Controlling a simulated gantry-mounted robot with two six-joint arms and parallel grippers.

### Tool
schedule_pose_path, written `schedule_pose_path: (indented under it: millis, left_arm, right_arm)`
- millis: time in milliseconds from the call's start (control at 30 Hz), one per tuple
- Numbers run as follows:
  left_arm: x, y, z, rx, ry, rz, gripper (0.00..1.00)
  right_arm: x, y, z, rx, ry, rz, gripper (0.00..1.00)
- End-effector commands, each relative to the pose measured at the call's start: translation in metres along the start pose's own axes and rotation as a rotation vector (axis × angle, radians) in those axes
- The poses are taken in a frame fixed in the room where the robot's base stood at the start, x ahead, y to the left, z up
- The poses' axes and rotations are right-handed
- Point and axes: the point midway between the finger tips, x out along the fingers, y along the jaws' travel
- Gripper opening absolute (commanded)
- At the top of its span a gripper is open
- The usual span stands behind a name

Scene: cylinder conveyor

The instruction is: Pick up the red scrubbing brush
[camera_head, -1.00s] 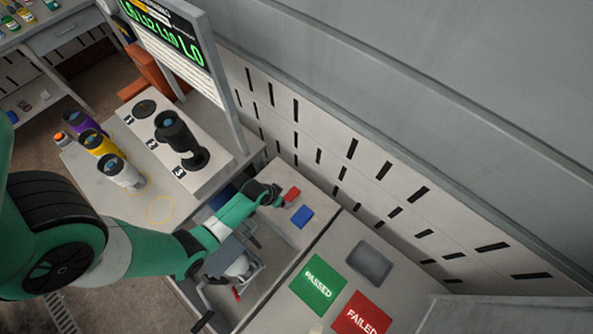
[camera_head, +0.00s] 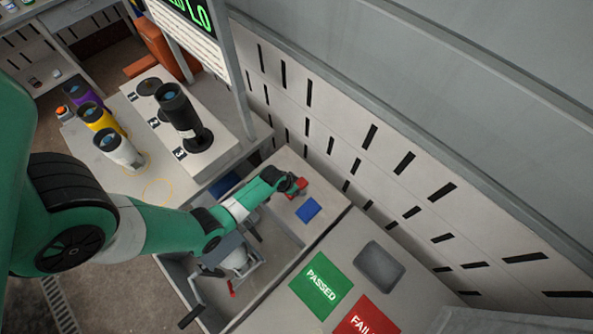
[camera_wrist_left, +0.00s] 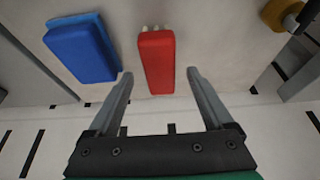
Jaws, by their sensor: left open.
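The red scrubbing brush (camera_wrist_left: 157,62) lies on the light table top in the left wrist view, its pale bristles showing at the far edge. My left gripper (camera_wrist_left: 158,76) is open, with one finger on each side of the near end of the brush and gaps on both sides. In the head view the left gripper (camera_head: 296,187) is at the red brush (camera_head: 297,188), partly covering it. My right gripper is not in view.
A blue brush or sponge (camera_wrist_left: 80,48) lies close to the left of the red brush; it also shows in the head view (camera_head: 308,209). A grey tray (camera_head: 379,266), a green PASSED mat (camera_head: 321,286) and a red FAILED mat (camera_head: 366,318) are on the neighbouring table. Black, white, yellow and purple cylinders stand at left.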

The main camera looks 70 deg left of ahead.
Motion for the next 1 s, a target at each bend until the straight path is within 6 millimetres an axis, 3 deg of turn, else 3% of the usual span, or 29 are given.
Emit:
schedule_pose_path:
  millis: [33, 133, 1000]
  left_arm:
    - [0.016, 0.000, 0.002, 0.000, 0.001, 0.000, 0.85]
    - [0.025, 0.000, 0.001, 0.000, 0.000, 0.000, 0.85]
    - [0.029, 0.000, 0.002, 0.000, 0.000, 0.000, 0.85]
  right_arm:
    - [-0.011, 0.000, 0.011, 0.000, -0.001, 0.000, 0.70]
    - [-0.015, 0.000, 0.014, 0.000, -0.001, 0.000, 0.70]
    - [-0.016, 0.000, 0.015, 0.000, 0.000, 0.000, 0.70]
